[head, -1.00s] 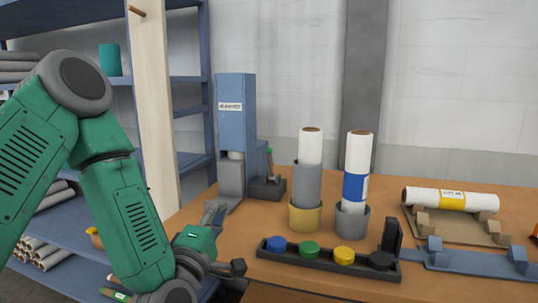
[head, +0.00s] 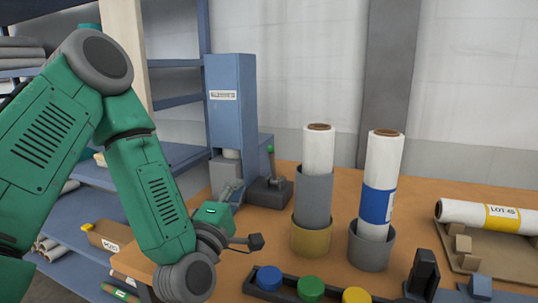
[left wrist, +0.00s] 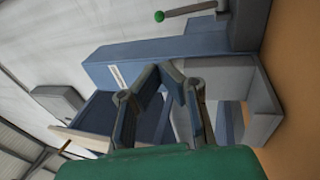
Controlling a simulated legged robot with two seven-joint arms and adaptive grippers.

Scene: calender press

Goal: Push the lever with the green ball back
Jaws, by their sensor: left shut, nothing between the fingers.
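The lever (head: 271,165) is a short dark rod with a green ball (head: 270,149) on top. It stands about upright on a dark base block, just right of the tall blue press (head: 231,105). In the left wrist view the green ball (left wrist: 159,16) is at the top edge, with its rod running right. My left gripper (head: 238,184) is in front of the press's lower part, left of the lever base. It is shut and empty, and apart from the ball. In the left wrist view its fingertips (left wrist: 162,72) meet in front of the press (left wrist: 150,55). My right gripper is not in view.
Two upright rolls stand in a yellow cup (head: 310,238) and a grey cup (head: 371,250), right of the lever. A strip of coloured buttons (head: 310,287) lies at the front. A lying roll (head: 490,215) is at right. Blue shelving (head: 175,85) stands at left.

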